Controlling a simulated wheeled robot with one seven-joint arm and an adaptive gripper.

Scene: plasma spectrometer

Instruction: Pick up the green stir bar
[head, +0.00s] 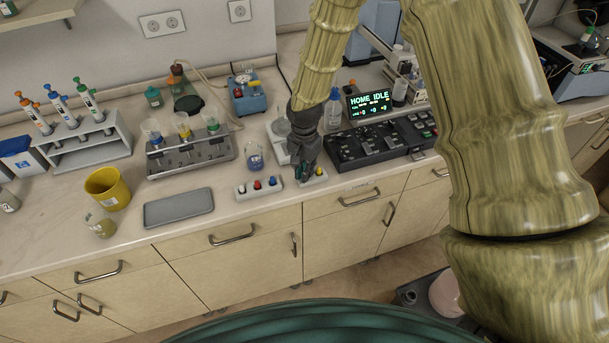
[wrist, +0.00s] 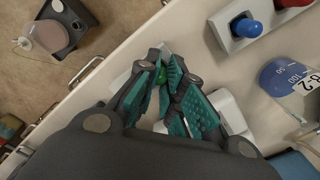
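The green stir bar (wrist: 161,76) shows as a small green spot between my fingertips in the wrist view. My gripper (wrist: 160,68) has its teal pads drawn close together, and they appear to touch the bar on both sides. Much of the bar is hidden by the fingers. The bar cannot be made out there.
Left of my gripper is a white block (head: 244,193) with white, red and blue pieces. A beaker (head: 254,157) stands behind it. A black control panel (head: 380,142) is close on the right. A grey tray (head: 178,208) lies farther left. The counter's front edge is near.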

